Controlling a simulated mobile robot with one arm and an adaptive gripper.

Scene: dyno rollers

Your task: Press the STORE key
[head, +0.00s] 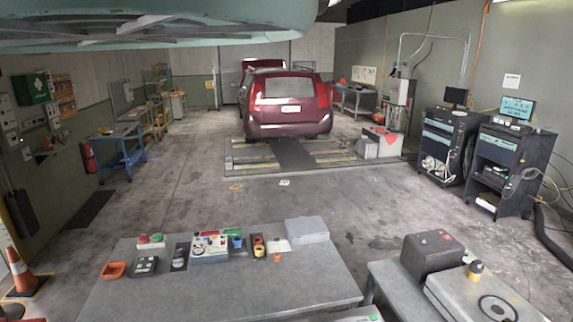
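No key lettered STORE can be read at this size. Several small devices stand on the grey bench (230,288) in front of me. A dark keypad box (145,266) with pale keys lies at the bench's left. A light panel (210,247) with small coloured controls stands near the middle. A dark upright device (180,257) is between them. A dark box with red marks on top (433,252) stands on the right-hand bench. I cannot tell which of these bears the key. My gripper is not in view.
An orange tray (114,270), red and green buttons (150,241) and a grey box (307,230) share the bench. A cone (21,272) stands at left. A red car (287,102) is on the rollers behind; dark cabinets (505,165) stand right. Open floor lies between.

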